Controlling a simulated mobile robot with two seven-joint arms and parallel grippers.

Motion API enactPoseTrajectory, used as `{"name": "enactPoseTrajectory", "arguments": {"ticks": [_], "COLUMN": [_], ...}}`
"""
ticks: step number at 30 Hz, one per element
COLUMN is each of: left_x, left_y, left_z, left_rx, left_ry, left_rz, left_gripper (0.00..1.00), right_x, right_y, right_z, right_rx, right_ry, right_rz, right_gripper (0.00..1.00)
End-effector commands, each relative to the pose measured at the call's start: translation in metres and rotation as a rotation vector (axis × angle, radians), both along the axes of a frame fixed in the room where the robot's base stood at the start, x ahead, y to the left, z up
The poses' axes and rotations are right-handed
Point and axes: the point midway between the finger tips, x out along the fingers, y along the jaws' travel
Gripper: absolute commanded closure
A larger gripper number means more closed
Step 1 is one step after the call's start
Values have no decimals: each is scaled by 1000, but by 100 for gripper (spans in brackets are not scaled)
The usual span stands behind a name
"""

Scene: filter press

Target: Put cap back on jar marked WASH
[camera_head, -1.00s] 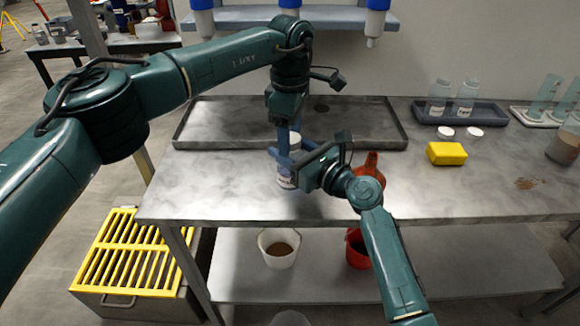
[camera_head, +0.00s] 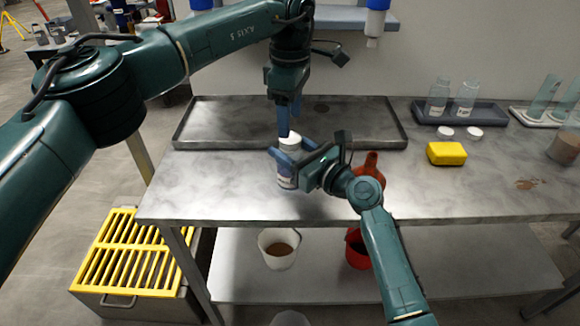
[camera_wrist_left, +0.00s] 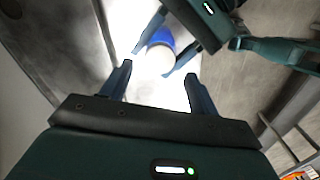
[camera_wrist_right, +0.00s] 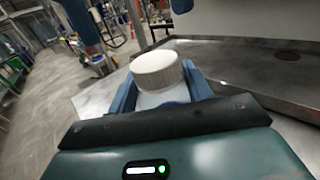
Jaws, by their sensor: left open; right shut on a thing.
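A jar (camera_head: 286,180) with a white cap (camera_head: 291,142) on its top stands upright at the front of the bench, near the tray. Its label is too small and too covered to read. My right gripper (camera_head: 284,159) is shut around the jar from the right. In the right wrist view the cap (camera_wrist_right: 157,70) sits level on the jar, between the fingers and above them. My left gripper (camera_head: 288,122) points down just above the cap, open and empty. In the left wrist view the cap (camera_wrist_left: 160,60) shows beyond its spread fingertips (camera_wrist_left: 158,82), apart from them.
A wide shallow tray (camera_head: 350,137) lies behind the jar. A red-orange bottle (camera_head: 369,168) stands right of it, partly behind my right wrist. Farther right are a yellow block (camera_head: 446,153), two loose white caps (camera_head: 474,132) and a rack (camera_head: 485,113) with two open jars.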

Motion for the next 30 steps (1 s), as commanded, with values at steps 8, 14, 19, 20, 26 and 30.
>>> {"name": "enactPoseTrajectory", "arguments": {"ticks": [8,14,19,20,26,30], "left_x": [0,0,0,0,0,0], "left_y": [-1,-1,-1,0,0,0], "left_z": [7,17,26,27,33,34], "left_rx": [-1,-2,-2,-1,-1,0], "left_ry": [0,-1,-1,0,0,0], "left_rz": [255,696,1060,1117,1387,1465], "left_gripper": [40,40,40,40,40,40], "right_x": [0,0,0,0,0,0], "right_y": [0,0,0,0,0,0], "right_z": [0,0,0,0,0,0], "right_rx": [-1,-1,-1,-1,-1,0], "right_ry": [1,1,1,1,1,0], "right_rz": [0,0,0,0,0,0], "right_gripper": [100,100,100,100,100,100]}}
